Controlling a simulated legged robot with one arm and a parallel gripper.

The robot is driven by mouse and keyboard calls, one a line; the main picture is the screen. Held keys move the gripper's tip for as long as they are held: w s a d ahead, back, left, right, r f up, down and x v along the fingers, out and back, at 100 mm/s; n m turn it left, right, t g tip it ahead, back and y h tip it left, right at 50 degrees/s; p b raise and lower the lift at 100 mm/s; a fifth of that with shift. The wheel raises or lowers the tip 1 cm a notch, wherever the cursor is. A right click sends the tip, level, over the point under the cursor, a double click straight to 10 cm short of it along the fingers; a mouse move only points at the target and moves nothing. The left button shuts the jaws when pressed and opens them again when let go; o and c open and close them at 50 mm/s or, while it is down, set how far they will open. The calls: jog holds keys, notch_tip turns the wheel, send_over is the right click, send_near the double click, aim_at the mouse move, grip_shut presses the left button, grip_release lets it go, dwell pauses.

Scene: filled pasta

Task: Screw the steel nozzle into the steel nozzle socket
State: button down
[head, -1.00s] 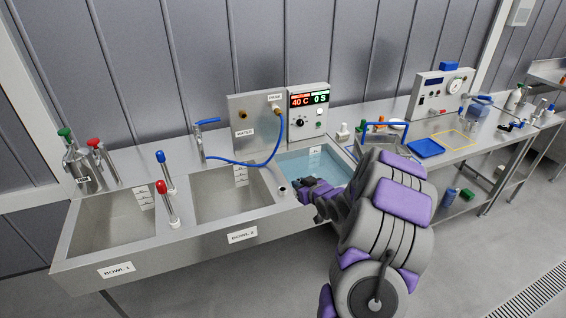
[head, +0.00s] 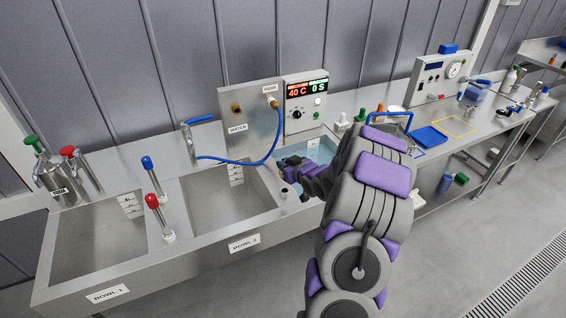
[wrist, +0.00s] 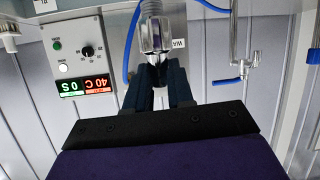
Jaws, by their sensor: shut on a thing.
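My gripper (wrist: 158,74) is shut on a shiny steel piece (wrist: 155,32) in the wrist view, which looks like the steel nozzle. Its far end runs to the top picture edge. In the head view my gripper (head: 291,163) is over the near left side of the water-filled basin; the arm and wrist hide most of it, and the held piece is not clear there. A short grey cylinder with a dark open top (head: 284,194) stands on the front rim between the second and third basins. It may be the steel nozzle socket, but I cannot be sure.
Behind the basins stand the WATER/PARK plate (head: 239,112) and the display box (head: 307,101). A blue hose (head: 262,151) loops from the plate towards the tap (head: 189,143). Red- and blue-capped tubes (head: 147,165) stand left. Bowl 2 (head: 225,205) looks empty.

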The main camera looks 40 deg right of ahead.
notch_tip(320, 180, down, 2)
jog(key=b, duration=0.2)
jog(key=shift+f+m+h+b, duration=0.15)
jog(key=shift+m+h+b, duration=0.15)
jog(key=shift+h+b, duration=0.1)
jog(key=f, duration=0.1)
jog(key=d+f+b, duration=0.1)
jog(key=f, duration=0.1)
jog(key=shift+d+f, duration=0.15)
jog(key=shift+f, duration=0.3)
jog(key=shift+a+r, duration=0.1)
jog(key=shift+a, duration=0.35)
jog(key=shift+d, duration=0.35)
